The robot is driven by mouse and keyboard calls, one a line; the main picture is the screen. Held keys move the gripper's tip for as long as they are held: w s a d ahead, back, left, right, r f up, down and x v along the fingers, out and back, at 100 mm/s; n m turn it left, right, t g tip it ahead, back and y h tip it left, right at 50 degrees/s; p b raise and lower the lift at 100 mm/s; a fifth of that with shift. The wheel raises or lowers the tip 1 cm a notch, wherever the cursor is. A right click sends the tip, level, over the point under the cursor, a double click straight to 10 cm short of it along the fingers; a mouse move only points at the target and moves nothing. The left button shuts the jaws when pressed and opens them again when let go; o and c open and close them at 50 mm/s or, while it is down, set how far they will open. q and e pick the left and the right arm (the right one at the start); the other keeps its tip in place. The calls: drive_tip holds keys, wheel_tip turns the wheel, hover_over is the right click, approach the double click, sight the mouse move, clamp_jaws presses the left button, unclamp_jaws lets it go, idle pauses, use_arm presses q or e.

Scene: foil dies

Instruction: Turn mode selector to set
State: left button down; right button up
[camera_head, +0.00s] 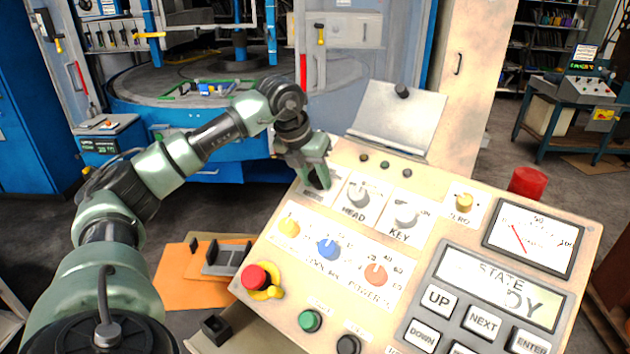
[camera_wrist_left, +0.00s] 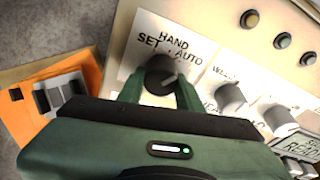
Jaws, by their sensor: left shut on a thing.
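The mode selector is a dark round knob (camera_wrist_left: 160,74) on a white plate marked SET, HAND and AUTO in the left wrist view. SET is to the left, HAND at the top and AUTO to the right. My left gripper (camera_wrist_left: 159,92) has one green finger on each side of the knob and is shut on it. I cannot tell for sure which mark the knob points to. In the head view my left gripper (camera_head: 317,178) comes down on the upper left corner of the panel and hides most of the selector. My right gripper is not in view.
The sloping cream control panel (camera_head: 270,268) carries more knobs close by, such as the HEAD knob (camera_head: 358,196) and KEY knob (camera_head: 406,215). A red button (camera_head: 254,277) sits at its lower left. An orange sheet (camera_head: 180,283) lies left of the panel.

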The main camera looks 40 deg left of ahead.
use_arm(q)
drive_tip(key=n+b, duration=0.1)
drive_tip(key=n, duration=0.3)
drive_tip(key=shift+h, duration=0.4)
drive_tip(key=n+t+b, duration=0.1)
drive_tip(key=n, duration=0.2)
drive_tip(key=shift+w+n+h+b, duration=0.1)
drive_tip(key=shift+n+h+b, duration=0.2)
drive_tip(key=shift+n+b, duration=0.1)
drive_tip(key=n+b, duration=0.1)
drive_tip(key=n, duration=0.1)
drive_tip(key=shift+n+t, duration=0.3)
drive_tip(key=shift+t, duration=0.1)
drive_tip(key=shift+w+r+n+t+b, duration=0.15)
drive_tip(key=shift+n+b, duration=0.25)
drive_tip(key=shift+n, duration=0.65)
drive_tip(key=shift+s+n+t+b, duration=0.1)
drive_tip(key=shift+n+t+b, duration=0.2)
drive_tip(key=shift+n, duration=0.75)
drive_tip(key=c, duration=0.9)
unclamp_jaws()
drive_tip(key=shift+c, duration=0.2)
